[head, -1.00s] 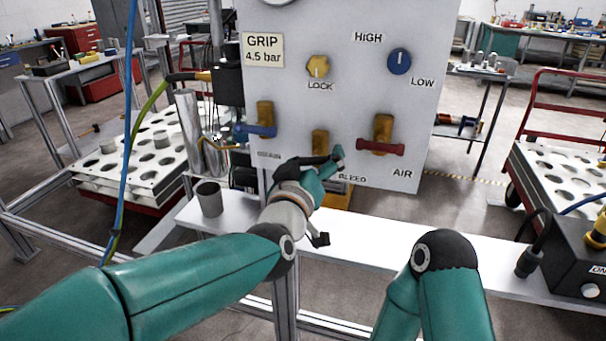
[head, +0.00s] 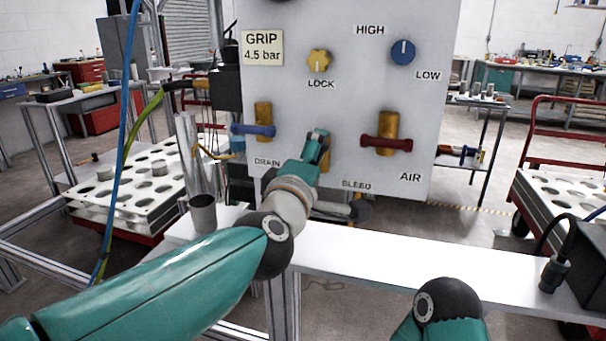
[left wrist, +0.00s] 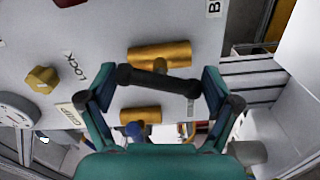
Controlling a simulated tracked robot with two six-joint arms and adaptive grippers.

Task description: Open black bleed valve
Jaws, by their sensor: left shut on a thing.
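The black bleed valve handle (left wrist: 157,82) lies between the fingers of my left gripper (left wrist: 158,84) in the left wrist view, one finger at each end. It runs nearly along its brass body (left wrist: 160,55), slightly tilted. In the head view my left gripper (head: 316,148) is at the panel above the BLEED label (head: 356,185). It hides most of the bleed valve there. My right gripper is out of view.
The blue drain handle (head: 253,130) is left of my gripper and the red air handle (head: 386,142) is to its right. A yellow lock knob (head: 319,61) and blue knob (head: 402,52) are above. A metal cup (head: 203,213) stands on the white shelf (head: 400,255).

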